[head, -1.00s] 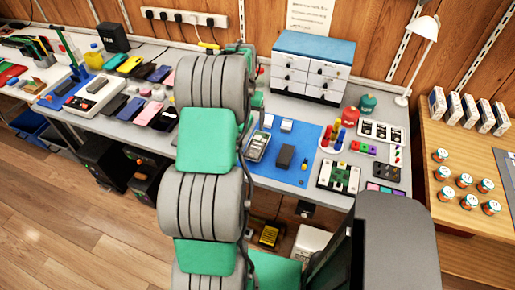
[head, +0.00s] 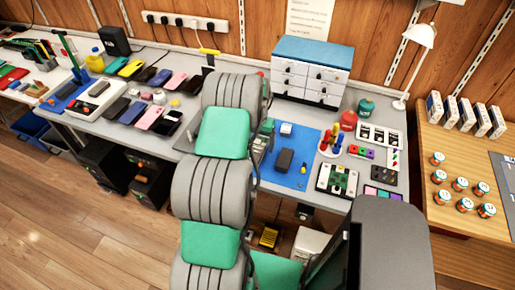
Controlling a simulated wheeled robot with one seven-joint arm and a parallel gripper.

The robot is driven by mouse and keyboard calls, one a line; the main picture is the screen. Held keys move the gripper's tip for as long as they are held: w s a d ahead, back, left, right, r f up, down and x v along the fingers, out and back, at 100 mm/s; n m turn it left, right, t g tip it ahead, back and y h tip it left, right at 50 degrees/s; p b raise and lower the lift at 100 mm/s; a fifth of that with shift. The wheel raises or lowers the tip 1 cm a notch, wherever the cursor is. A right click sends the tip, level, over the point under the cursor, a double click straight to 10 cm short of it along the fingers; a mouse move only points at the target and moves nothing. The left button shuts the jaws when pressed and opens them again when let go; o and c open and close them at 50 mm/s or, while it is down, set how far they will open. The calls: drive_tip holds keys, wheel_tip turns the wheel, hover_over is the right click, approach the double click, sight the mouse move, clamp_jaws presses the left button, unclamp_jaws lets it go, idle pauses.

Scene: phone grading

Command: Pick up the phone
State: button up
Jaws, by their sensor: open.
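Several phones lie on the grey bench in the head view, and I cannot tell which one is meant. A dark phone-shaped block (head: 283,160) lies flat on the blue mat (head: 292,181). Left of my arm, a front row holds a dark phone (head: 117,107), a pink phone (head: 149,117) and a black phone (head: 168,123). Behind them lie a yellow phone (head: 130,67) and another pink phone (head: 177,80), among others. My arm links rise through the middle of the view and cover part of the bench. My gripper is hidden behind them.
A white drawer cabinet (head: 311,76) with a blue top stands at the back. A wooden table (head: 450,228) with jars and boxes is at the right.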

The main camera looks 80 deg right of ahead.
drive_tip(key=shift+f+b, duration=0.25)
drive_tip(key=shift+b, duration=0.1)
drive_tip(key=shift+c, duration=0.2)
drive_tip(key=c, duration=1.5)
drive_tip(key=shift+r, duration=0.1)
